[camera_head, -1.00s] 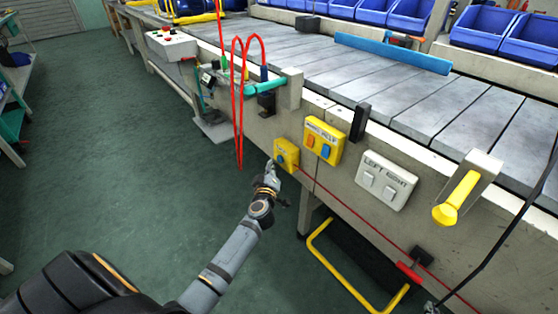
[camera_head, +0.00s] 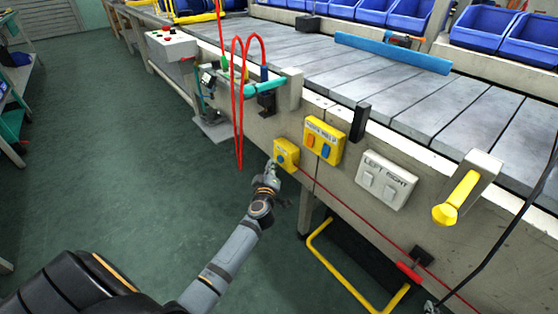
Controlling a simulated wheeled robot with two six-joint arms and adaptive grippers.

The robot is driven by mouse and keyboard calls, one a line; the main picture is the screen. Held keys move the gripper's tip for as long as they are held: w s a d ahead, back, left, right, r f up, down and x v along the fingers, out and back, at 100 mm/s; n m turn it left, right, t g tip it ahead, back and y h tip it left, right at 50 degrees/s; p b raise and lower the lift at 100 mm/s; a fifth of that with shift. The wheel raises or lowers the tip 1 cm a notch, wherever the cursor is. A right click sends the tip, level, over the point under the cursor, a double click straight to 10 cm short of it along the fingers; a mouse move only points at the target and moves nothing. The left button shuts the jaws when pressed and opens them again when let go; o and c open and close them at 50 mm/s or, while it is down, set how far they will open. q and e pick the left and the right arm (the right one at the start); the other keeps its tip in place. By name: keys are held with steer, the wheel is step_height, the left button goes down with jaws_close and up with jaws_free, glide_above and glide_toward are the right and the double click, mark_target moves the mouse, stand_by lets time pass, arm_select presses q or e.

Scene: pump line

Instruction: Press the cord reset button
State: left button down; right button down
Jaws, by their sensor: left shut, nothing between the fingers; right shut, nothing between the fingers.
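A small yellow box (camera_head: 291,151) with a round blue button (camera_head: 281,158) is on the front side of the conveyor frame, at the end of a red cord (camera_head: 345,205). My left gripper (camera_head: 273,166) is shut and empty, with its tip close beside the lower left of this box. I cannot tell whether the tip touches the button. My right gripper is not in view.
A larger yellow box (camera_head: 324,139) with orange and blue buttons and a white LEFT/RIGHT panel (camera_head: 385,181) are to the right. A yellow handle (camera_head: 457,200) sticks out further right. Red hanging loops (camera_head: 238,110) are above left. The green floor at left is open.

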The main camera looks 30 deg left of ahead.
arm_select(q)
steer(key=shift+w, duration=0.1)
steer(key=shift+w+d+p, duration=0.2)
steer(key=shift+w+p, duration=0.1)
steer(key=shift+p, duration=0.05)
steer(key=shift+w+d, duration=0.15)
steer(key=shift+w, duration=0.25)
stand_by(0.7)
steer(key=shift+s, duration=0.1)
steer(key=shift+s+a+p, duration=0.3)
steer(key=shift+s+p, duration=0.35)
steer(key=shift+s, duration=0.05)
